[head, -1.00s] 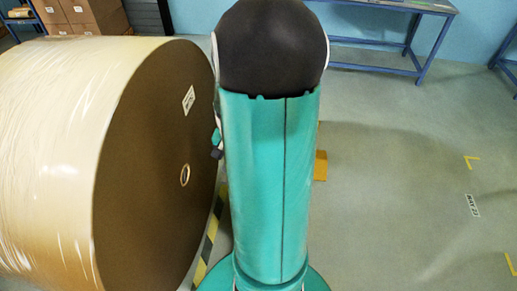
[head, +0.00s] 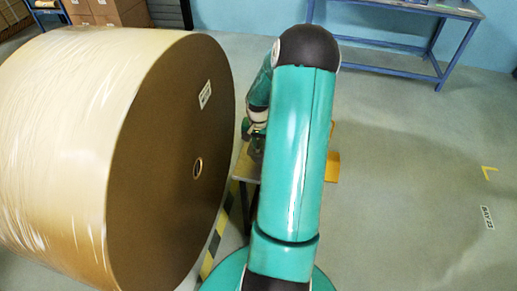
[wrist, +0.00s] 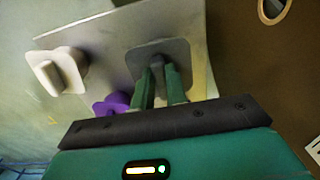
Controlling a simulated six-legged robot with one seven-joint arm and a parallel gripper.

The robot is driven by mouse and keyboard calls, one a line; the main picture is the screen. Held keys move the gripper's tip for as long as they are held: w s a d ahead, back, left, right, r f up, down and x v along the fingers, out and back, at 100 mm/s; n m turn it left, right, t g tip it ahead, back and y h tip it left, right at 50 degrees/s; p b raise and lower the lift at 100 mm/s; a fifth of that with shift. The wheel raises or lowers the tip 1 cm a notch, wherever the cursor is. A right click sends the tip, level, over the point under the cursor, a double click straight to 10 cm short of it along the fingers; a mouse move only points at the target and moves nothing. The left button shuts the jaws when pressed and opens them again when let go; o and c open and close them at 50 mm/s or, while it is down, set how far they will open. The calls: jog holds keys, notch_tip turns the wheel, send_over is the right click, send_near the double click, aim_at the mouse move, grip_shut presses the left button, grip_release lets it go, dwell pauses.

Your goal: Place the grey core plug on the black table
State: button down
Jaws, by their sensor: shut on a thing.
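In the wrist view, my gripper (wrist: 165,84) is shut on a dark grey core plug (wrist: 142,60), with both green fingers around its grip. The plug is over a pale metal stand top (wrist: 112,38); I cannot tell whether it touches it. A whitish plug (wrist: 60,72) and a purple plug (wrist: 104,106) are to its left, the purple one partly hidden by my gripper. In the head view, my gripper (head: 257,146) is partly hidden by my arm, low over the stand top (head: 247,167). No black table is clearly visible.
A large wrapped kraft roll (head: 175,150) stands close on the left; its core hole (wrist: 272,9) shows in the wrist view. A blue-legged bench (head: 400,12) is at the back wall. Yellow-black floor tape (head: 217,240) runs beside the roll. The floor on the right is clear.

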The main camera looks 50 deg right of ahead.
notch_tip(320, 180, down, 3)
jog(key=shift+f, duration=0.1)
jog(key=c, duration=1.4)
grip_release()
notch_tip(320, 180, up, 12)
jog(key=shift+f, duration=0.25)
jog(key=shift+r, duration=0.35)
